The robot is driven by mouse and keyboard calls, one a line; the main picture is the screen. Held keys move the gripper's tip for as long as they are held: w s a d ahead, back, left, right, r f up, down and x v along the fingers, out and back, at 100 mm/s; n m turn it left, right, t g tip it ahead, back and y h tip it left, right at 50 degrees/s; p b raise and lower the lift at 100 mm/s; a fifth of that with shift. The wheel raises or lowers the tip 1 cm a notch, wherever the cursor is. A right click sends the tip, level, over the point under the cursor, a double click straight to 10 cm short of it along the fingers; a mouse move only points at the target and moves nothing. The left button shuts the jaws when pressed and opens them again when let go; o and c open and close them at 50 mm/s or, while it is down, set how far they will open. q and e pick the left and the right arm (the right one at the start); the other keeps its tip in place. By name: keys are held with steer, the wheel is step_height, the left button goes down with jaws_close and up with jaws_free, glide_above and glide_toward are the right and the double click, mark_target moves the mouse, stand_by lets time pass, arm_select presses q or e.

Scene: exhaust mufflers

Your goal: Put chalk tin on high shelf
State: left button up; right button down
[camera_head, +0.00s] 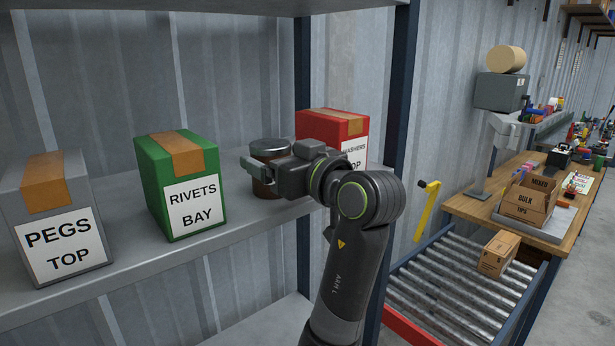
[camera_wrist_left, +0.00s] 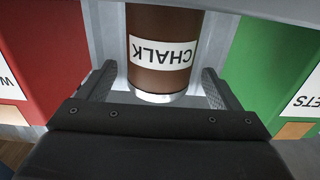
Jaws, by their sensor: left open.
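The chalk tin (camera_head: 270,147) is brown with a grey metal lid and stands upright on the grey middle shelf (camera_head: 130,275), between a green box and a red box. In the left wrist view the tin (camera_wrist_left: 165,45) shows upside down, with its white CHALK label facing the camera. My left gripper (camera_head: 262,168) reaches it from the front right and hides part of it in the head view. Its jaws (camera_wrist_left: 155,88) are open, one finger on each side of the tin's lid end, with visible gaps. A higher shelf board (camera_head: 230,5) crosses the top edge. My right gripper is out of view.
The green RIVETS box (camera_head: 155,190) stands left of the tin and the red WASHERS box (camera_head: 335,125) right of it. A grey PEGS box (camera_head: 55,200) is farther left. Dark blue shelf posts (camera_head: 303,70) rise nearby. A roller conveyor (camera_head: 450,295) and workbench (camera_head: 470,207) lie right.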

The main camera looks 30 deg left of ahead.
arm_select(q)
steer(key=b+v, duration=0.4)
steer(key=v, duration=0.5)
steer(key=shift+d, duration=0.35)
steer(key=shift+s, duration=0.1)
